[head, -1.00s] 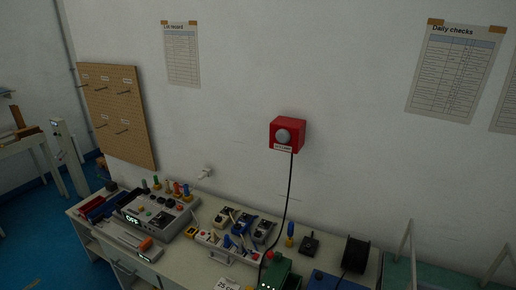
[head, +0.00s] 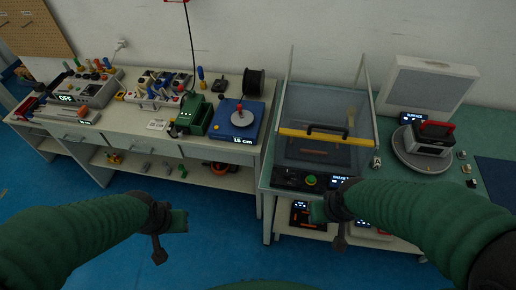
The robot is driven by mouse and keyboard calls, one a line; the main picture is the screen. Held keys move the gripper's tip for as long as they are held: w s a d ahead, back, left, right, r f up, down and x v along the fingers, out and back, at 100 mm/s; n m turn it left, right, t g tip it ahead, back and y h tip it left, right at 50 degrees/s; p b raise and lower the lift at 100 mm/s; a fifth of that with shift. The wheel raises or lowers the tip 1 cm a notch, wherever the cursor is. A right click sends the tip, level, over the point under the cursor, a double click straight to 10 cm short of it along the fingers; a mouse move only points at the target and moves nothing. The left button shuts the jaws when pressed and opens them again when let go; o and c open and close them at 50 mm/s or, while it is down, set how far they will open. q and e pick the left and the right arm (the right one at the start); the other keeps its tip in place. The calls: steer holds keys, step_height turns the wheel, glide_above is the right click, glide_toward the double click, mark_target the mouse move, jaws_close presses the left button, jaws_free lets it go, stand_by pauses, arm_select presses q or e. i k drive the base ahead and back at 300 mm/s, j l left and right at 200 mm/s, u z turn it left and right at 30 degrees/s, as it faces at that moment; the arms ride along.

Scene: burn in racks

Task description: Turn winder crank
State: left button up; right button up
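The winder looks to be the blue square unit (head: 254,132) on the bench in the head view, with a "15 cm" display on its front. A red-knobbed crank (head: 240,108) stands on the round grey disc on its top. My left gripper (head: 180,221) hangs over the blue floor in front of the left bench, well apart from the winder. My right gripper (head: 318,212) is in front of the right bench, below the control panel, also apart from the winder. Both are seen from above at a small size, so their finger gaps are unclear.
A green box (head: 194,115) stands just left of the winder, and a black spool (head: 254,84) behind it. To the right is a clear-lidded case with a yellow bar (head: 328,136) on a green-topped bench. A round grey platter (head: 419,158) stands further right.

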mark_target(241, 118)
steer(key=i+j+z, duration=0.1)
steer(key=z, duration=0.4)
steer(key=i+j+z, duration=0.1)
steer(key=z, duration=0.35)
steer(key=j+z, duration=0.15)
steer(key=z, duration=0.35)
steer(key=i+j+z, duration=0.1)
steer(key=j+z, duration=0.25)
steer(key=j, duration=0.6)
steer(key=j+z, duration=0.35)
steer(key=j, duration=1.05)
